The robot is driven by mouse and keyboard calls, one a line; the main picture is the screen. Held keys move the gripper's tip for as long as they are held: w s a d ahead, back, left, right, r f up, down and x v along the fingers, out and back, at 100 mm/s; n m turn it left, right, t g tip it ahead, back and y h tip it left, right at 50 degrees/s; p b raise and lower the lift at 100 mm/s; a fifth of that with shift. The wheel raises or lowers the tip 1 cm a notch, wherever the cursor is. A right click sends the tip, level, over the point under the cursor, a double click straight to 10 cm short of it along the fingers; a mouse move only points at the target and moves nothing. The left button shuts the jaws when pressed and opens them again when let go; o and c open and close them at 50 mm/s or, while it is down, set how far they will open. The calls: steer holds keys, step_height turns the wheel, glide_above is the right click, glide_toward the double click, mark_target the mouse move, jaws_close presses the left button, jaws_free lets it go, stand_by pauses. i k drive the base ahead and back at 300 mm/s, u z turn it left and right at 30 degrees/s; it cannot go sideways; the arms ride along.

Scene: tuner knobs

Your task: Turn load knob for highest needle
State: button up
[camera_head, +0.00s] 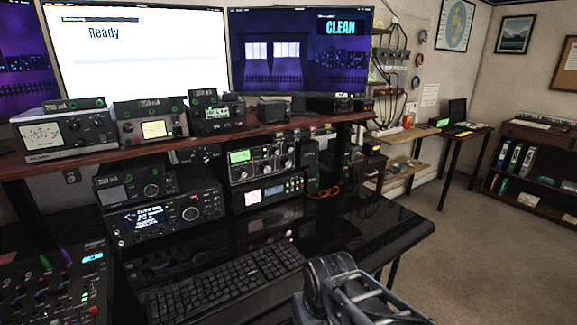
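A radio unit (262,161) with a lit green meter (241,156) and several round knobs sits under the shelf in the middle of the desk. It looks like the tuner, but its labels are too small to read, so I cannot tell which knob is the load knob. The meter's needle is too small to make out. My gripper (327,268) is low in the view at the desk's front edge, right of the keyboard and well short of the unit. Its fingers are not clear, and nothing is visibly held.
A black keyboard (225,285) lies on the glossy desk (385,232). Below the tuner is a unit with white displays (266,193); more radios stand left. A wooden shelf (268,132) overhangs them. Screens read "Ready" and "CLEAN". The right desktop is clear, apart from red cables.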

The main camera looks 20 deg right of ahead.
mark_target(286, 162)
steer(key=u, duration=0.55)
steer(key=k, duration=1.3)
steer(key=z, duration=0.05)
steer(key=i, duration=0.5)
steer(key=z, duration=0.8)
steer(key=i, duration=0.8)
steer(key=u, duration=0.6)
steer(key=i, duration=0.5)
steer(key=u, duration=0.45)
